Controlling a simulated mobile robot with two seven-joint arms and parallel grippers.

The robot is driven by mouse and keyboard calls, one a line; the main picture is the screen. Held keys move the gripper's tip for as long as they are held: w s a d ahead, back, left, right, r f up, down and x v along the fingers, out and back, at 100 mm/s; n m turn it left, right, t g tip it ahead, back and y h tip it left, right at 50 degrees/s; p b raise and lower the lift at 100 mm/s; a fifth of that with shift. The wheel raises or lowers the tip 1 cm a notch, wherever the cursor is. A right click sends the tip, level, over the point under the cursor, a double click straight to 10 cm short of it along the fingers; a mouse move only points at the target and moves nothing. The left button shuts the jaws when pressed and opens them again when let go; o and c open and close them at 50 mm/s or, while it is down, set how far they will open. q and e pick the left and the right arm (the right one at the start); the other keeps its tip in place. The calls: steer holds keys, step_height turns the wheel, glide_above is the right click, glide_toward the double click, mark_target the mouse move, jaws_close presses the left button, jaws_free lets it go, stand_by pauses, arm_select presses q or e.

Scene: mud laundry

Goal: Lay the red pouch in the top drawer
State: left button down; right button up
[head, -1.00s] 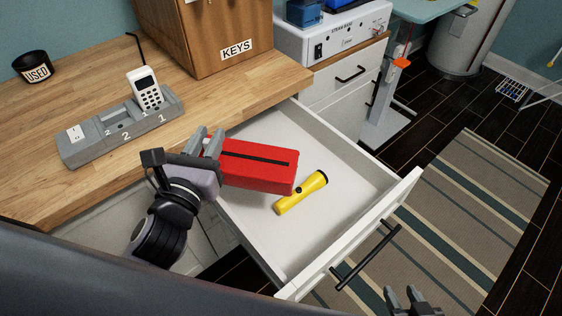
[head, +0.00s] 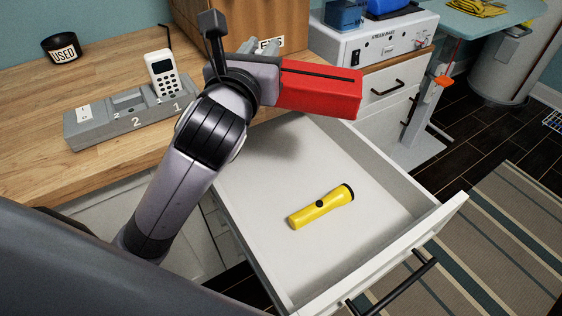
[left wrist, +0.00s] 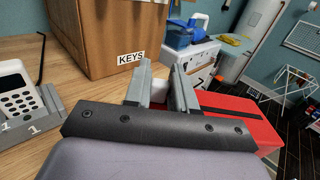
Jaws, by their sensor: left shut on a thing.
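The red pouch (head: 318,90), with a dark stripe along its top, is held in the air by my left gripper (head: 262,46). It is above the back part of the open top drawer (head: 292,158), clear of the drawer floor. In the left wrist view the gripper fingers (left wrist: 162,90) are close to the pouch (left wrist: 235,112), which extends to the right; the gripping contact is partly hidden. The white drawer is pulled out and holds a yellow flashlight (head: 321,207) near its middle. My right gripper is not in view.
The wooden counter (head: 40,100) carries a grey tray (head: 125,122) with a white card reader (head: 163,75), a black USED pot (head: 62,48) and a wooden KEYS box (head: 240,25). A white steam unit (head: 370,42) stands behind. The drawer floor around the flashlight is free.

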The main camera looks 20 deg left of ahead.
arm_select(q)
step_height(320, 180, down, 18)
steer(key=b, duration=0.6)
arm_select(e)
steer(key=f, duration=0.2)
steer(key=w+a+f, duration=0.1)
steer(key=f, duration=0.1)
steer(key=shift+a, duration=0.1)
arm_select(q)
steer(key=shift+f, duration=0.2)
steer(key=c, duration=0.9)
jaws_free()
steer(key=shift+f, duration=0.1)
steer(key=shift+c, duration=0.2)
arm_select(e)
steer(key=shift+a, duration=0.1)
